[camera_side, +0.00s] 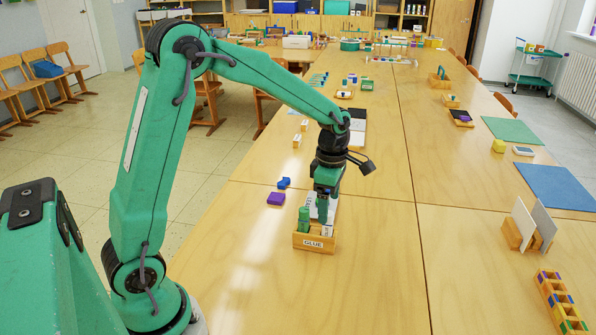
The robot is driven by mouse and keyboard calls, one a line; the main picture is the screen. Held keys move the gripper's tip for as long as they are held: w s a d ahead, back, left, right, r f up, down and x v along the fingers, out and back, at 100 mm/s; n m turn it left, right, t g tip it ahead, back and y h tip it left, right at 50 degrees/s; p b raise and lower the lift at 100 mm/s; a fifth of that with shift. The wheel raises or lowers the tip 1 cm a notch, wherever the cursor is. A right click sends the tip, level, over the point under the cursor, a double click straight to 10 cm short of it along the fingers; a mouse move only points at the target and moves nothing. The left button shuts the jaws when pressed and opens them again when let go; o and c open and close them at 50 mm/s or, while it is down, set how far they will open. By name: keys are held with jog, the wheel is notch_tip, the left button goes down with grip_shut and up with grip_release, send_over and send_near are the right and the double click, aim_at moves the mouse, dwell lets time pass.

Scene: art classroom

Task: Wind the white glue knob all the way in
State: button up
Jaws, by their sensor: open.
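A small wooden box labelled GLUE (313,243) stands on the long table in front of my arm. A green upright piece (304,219) stands at its left side, and a white piece (327,231) shows at its right. I cannot tell whether the white piece is the knob. My gripper (322,212) points down over the box, close above its contents. It is open; the fingertips are small and partly hidden among the pieces. Whether they touch anything cannot be made out.
A wooden holder with white boards (524,229) and a compartmented wooden rack (561,300) stand at the right. A blue mat (558,187) lies farther back. The table right of the box is clear.

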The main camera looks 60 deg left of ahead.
jog(key=m, duration=0.5)
jog(key=shift+f, duration=1.15)
dwell(1.3)
jog(key=c, duration=1.5)
jog(key=n, duration=1.1)
